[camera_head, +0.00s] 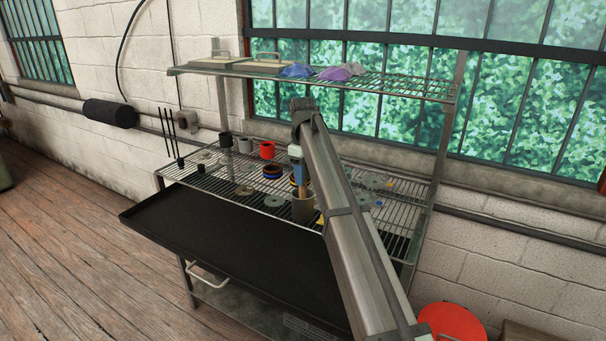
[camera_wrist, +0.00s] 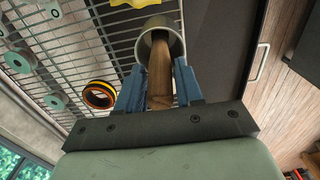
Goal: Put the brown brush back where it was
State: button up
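The brown brush (camera_wrist: 160,75) shows as a wooden handle between the blue fingers of my gripper (camera_wrist: 161,82) in the wrist view. The fingers lie close along both sides of the handle and appear shut on it. The handle's far end reaches into the mouth of a grey cup (camera_wrist: 177,46); the rest is hidden inside, and I cannot tell whether it touches the bottom. In the head view my gripper (camera_head: 300,178) points down above the same grey cup (camera_head: 303,211), which stands on the wire middle shelf near its front edge.
The wire shelf (camera_wrist: 85,35) holds grey discs, a black-yellow-orange ring (camera_wrist: 98,95) and a red cup (camera_head: 267,150) near the grey cup. A black tray surface (camera_head: 215,235) projects in front, largely clear. The upper shelf (camera_head: 400,87) overhangs behind my gripper.

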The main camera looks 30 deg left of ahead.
jog(key=shift+o, duration=1.3)
notch_tip(320, 180, up, 12)
jog(key=shift+r, duration=0.15)
